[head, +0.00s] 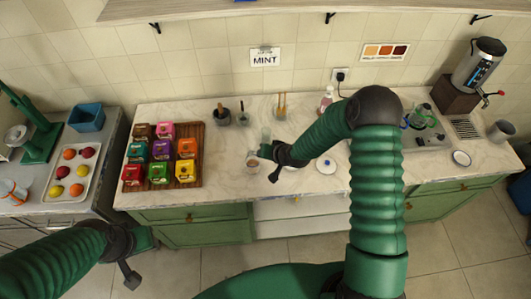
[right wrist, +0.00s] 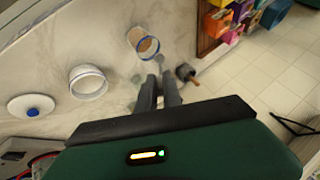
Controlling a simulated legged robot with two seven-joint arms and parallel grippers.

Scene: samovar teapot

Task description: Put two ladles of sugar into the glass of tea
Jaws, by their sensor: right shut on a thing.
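The glass of tea (right wrist: 143,42) has a blue rim and brown contents and stands just ahead of my right fingertips in the wrist view; it appears to be the small brown-filled vessel (head: 252,159) in the head view. My right gripper (head: 270,165) is low over the counter beside it. In the wrist view its fingers (right wrist: 159,88) are close together, shut on a slim thing that I take for the ladle, mostly hidden. A white round bowl (right wrist: 87,82), probably the sugar bowl, stands open nearby. My left gripper (head: 134,258) is away from the counter, its jaws unclear.
A white lid with a blue knob (head: 326,165) lies on the counter (head: 215,190). Coloured boxes stand on a wooden tray (head: 195,179) at left. Dark cups with sticks (head: 222,116) stand behind. A samovar (head: 478,65) is at far right. The counter's front left-centre is clear.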

